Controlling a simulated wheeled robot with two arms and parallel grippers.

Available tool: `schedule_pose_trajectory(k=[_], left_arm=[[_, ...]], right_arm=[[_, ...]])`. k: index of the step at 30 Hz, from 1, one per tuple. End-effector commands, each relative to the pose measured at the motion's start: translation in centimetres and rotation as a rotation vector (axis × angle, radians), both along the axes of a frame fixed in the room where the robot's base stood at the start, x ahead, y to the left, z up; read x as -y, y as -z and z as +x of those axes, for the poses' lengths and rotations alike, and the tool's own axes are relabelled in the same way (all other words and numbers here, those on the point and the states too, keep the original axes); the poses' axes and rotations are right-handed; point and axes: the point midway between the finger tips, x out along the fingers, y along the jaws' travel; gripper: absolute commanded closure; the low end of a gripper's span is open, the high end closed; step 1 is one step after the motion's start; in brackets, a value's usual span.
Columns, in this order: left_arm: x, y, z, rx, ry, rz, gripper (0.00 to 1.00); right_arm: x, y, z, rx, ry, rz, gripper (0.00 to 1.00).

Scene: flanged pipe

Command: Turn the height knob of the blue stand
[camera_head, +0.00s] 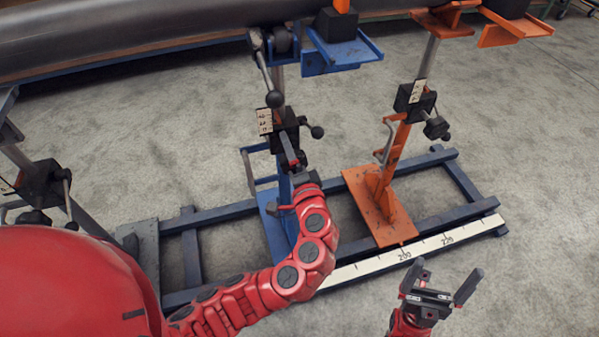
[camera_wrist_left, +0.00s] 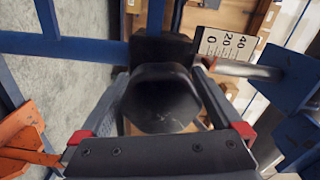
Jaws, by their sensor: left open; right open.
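The blue stand (camera_head: 279,225) stands on the floor frame left of the middle in the head view, with a black clamp block on its post. Its black, blunt-cornered knob (camera_wrist_left: 160,98) fills the middle of the left wrist view. My left gripper (camera_head: 289,150) is at the clamp block. In the wrist view its two fingers are open, one on each side of the knob; I cannot tell whether they touch it. In the head view the gripper hides the knob. My right gripper (camera_head: 440,285) is open and empty at the lower right, away from the stands.
An orange stand (camera_head: 384,200) is to the right and a grey stand (camera_head: 140,260) to the left. A large dark pipe (camera_head: 130,35) runs along the top. A ball-ended lever (camera_head: 316,131) sticks out beside the clamp.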

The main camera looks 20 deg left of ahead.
Motion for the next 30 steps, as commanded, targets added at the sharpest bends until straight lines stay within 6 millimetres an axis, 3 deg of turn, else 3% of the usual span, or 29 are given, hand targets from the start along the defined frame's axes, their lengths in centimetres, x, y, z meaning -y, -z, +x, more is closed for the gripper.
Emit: schedule_pose_trajectory(k=[15, 24, 30], left_arm=[[6.6, -0.1, -9.5, -0.004, 0.006, -0.002, 0.0], [8.8, 0.0, -12.9, -0.003, 0.001, -0.003, 0.0], [9.3, 0.0, -13.8, -0.002, 0.0, 0.0, 0.0]], right_arm=[[0.0, -1.5, 0.0, 0.0, 0.0, 0.0, 0.0], [0.0, -2.4, 0.0, 0.0, 0.0, 0.0, 0.0], [0.0, -2.5, 0.0, 0.0, 0.0, 0.0, 0.0]])
